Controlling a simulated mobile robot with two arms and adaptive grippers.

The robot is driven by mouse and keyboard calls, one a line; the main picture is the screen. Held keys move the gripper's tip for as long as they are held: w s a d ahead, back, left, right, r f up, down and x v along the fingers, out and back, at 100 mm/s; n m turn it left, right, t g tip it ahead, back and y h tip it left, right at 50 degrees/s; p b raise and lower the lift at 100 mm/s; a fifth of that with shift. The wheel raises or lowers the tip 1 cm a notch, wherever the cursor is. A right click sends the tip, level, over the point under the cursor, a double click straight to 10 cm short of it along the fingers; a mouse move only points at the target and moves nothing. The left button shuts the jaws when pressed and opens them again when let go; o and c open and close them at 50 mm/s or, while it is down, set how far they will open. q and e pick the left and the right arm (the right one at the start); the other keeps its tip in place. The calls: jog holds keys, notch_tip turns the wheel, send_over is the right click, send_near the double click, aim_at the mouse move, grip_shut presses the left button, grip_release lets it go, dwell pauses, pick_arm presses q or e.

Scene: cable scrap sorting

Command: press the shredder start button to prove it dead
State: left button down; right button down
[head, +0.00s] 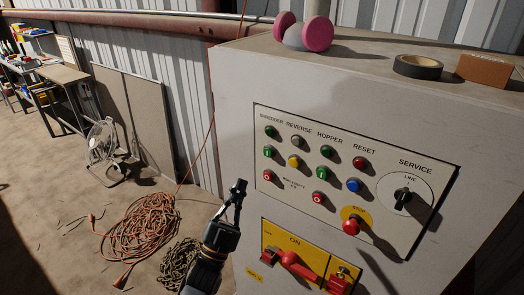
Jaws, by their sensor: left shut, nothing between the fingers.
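The grey control cabinet carries a white button panel (385,238). Under the SHREDDER label is a green lamp (270,131), below it the green shredder start button (268,151), and below that a red button (268,176). My left gripper (239,186) points up from the bottom, fingers shut and empty. In the picture its tips are left of and below the green button, apart from it; I cannot tell their depth from the panel. Nothing covers the button. My right gripper is not in view.
A red mushroom stop (351,226) sits low on the panel. Below is a red switch handle (300,268) on a yellow plate marked ON. Pink earmuffs (317,34) and black tape (418,67) lie on top. An orange cable coil (138,228) and a chain (180,263) lie on the floor.

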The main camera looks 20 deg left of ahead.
aim_at(269, 152)
pick_arm(q)
jog(key=r, duration=0.1)
jog(key=s+r, duration=0.1)
jog(key=r, duration=0.1)
jog(key=shift+a+m+t+h, duration=0.1)
jog(key=shift+m+t+h, duration=0.2)
jog(key=shift+f, duration=0.1)
jog(key=w+d+b, duration=0.3)
jog(key=w, duration=0.5)
jog(key=shift+w+b, duration=0.15)
jog(key=shift+b, duration=0.25)
dwell(1.0)
jog(key=shift+w+d+b, duration=0.2)
jog(key=shift+w+b, duration=0.15)
